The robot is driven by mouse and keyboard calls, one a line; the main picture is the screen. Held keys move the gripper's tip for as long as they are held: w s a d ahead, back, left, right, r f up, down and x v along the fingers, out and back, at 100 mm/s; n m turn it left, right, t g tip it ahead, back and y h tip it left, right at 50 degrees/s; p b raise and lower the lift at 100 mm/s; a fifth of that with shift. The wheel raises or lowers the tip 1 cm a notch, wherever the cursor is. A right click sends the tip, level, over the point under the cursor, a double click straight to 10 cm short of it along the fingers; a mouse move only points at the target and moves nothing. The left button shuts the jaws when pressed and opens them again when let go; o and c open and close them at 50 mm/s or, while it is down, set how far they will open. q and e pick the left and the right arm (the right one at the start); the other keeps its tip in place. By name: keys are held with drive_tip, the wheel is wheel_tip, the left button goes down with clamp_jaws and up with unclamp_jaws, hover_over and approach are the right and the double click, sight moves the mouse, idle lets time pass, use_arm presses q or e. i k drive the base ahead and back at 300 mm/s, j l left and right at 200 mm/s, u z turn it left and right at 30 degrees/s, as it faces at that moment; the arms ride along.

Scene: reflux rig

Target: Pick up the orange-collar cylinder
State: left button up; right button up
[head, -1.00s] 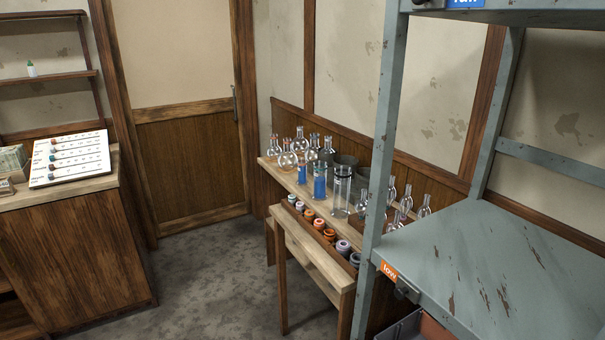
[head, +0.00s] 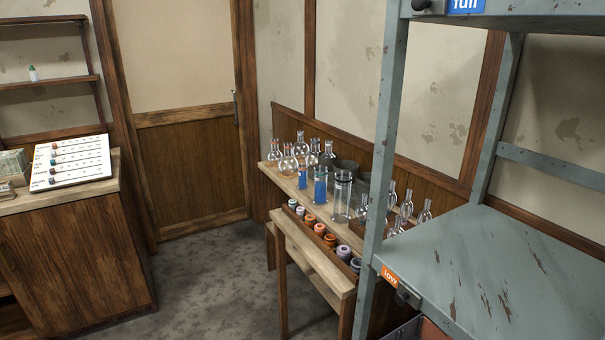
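Glassware stands on a wooden bench beyond the shelf rack. A tall clear cylinder (head: 341,198) stands upright near the bench's front edge. Two cylinders with blue lower parts, a nearer one (head: 320,188) and a farther one (head: 303,179), stand to its left. At this distance I cannot make out an orange collar on any of them, so I cannot tell which is the orange-collar cylinder. Neither of my grippers is in view.
A low wooden stand (head: 283,225) with a row of coloured rings fronts the bench. A grey metal rack (head: 470,255) fills the right and hides part of the bench. A cabinet (head: 75,250) stands left. Grey floor (head: 210,275) lies open between.

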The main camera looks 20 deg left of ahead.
sight(302, 168)
drive_tip(key=i+j+z, duration=0.1)
drive_tip(key=j, duration=0.25)
drive_tip(key=i+j+z, duration=0.1)
drive_tip(key=i+j, duration=0.2)
drive_tip(key=i+j+z, duration=0.1)
drive_tip(key=j, duration=0.35)
drive_tip(key=i+j+z, duration=0.1)
drive_tip(key=j, duration=0.3)
drive_tip(key=i+j+z, duration=0.1)
drive_tip(key=i+j, duration=0.15)
drive_tip(key=j, duration=0.15)
